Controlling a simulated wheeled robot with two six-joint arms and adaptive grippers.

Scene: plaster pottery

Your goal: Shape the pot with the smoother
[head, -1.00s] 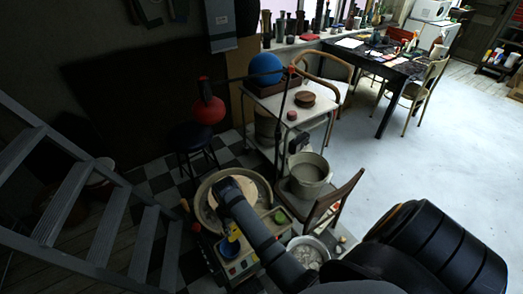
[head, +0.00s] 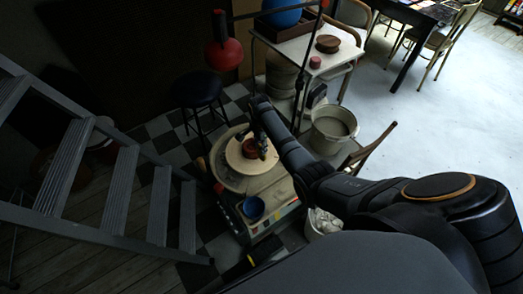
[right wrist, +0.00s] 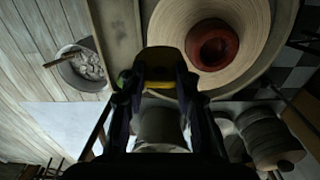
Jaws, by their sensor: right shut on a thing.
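The reddish-brown clay pot (head: 254,147) sits on the pale round wheel head (head: 236,158). The pot's round, hollow rim also shows in the right wrist view (right wrist: 231,46). My right gripper (head: 262,136) is over the wheel, close beside the pot and partly covering it in the head view. In the right wrist view my right gripper (right wrist: 162,75) is shut on a dull yellow piece, seemingly the smoother (right wrist: 164,60). The piece appears apart from the pot in that view; contact is unclear in the head view. My left gripper is not in view.
A blue bowl (head: 253,208) stands on the wheel's housing. A bucket (head: 333,126) and a wooden chair (head: 372,150) are to the right. A dark stool (head: 196,90) stands behind, and a grey ladder (head: 115,190) at left. A basin of pale lumps shows in the wrist view (right wrist: 85,66).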

